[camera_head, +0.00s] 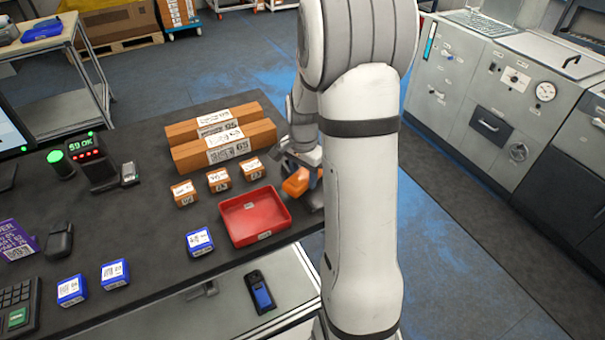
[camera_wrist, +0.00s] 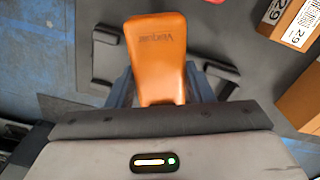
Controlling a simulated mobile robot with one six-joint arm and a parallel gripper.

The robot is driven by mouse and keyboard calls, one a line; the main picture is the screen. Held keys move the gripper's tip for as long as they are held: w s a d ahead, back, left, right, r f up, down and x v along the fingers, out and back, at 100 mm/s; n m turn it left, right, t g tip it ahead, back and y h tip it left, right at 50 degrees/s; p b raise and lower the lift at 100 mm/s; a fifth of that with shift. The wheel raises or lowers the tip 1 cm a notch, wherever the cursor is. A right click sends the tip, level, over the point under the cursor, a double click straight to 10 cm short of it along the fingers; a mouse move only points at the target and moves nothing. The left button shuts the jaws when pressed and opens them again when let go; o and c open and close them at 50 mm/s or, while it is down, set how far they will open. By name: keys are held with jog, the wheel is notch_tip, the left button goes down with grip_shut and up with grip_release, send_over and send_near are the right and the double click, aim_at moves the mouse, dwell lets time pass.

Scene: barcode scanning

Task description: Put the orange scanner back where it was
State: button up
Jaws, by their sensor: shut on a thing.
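The orange scanner (camera_head: 296,181) is at the right end of the dark table, just right of the red tray. In the wrist view the orange scanner (camera_wrist: 158,50) points away from the wrist, its broad orange top towards the camera. My gripper (camera_head: 305,168) is shut on it; in the wrist view a finger of my gripper (camera_wrist: 163,92) shows on each side of it. Dark angled pieces (camera_wrist: 95,60) lie on either side beyond the fingers, like a holder on the table. Whether the scanner touches the table or these pieces is hard to tell.
The red tray (camera_head: 280,207) is empty. Small orange boxes (camera_head: 219,180) and long cartons (camera_head: 222,146) lie behind and left of it; a blue box (camera_head: 200,241) lies in front. A dark device (camera_head: 261,292) rests on the lower shelf. My arm hides the table's right edge.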

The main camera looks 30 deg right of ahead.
aim_at(303, 175)
jog(key=shift+f, duration=0.2)
jog(key=o, duration=1.1)
jog(key=shift+o, duration=0.2)
notch_tip(303, 175, up, 12)
jog(key=s+a+r+n+t, duration=0.1)
jog(key=s+a+r+n, duration=0.1)
jog(key=s+a+n, duration=0.4)
jog(key=s+a+r+n+t, duration=0.1)
jog(key=s+a+n, duration=0.5)
jog(key=s, duration=0.6)
jog(key=shift+s+r+n+t, duration=0.15)
jog(key=shift+r+n+t, duration=0.25)
jog(key=shift+n+t, duration=0.15)
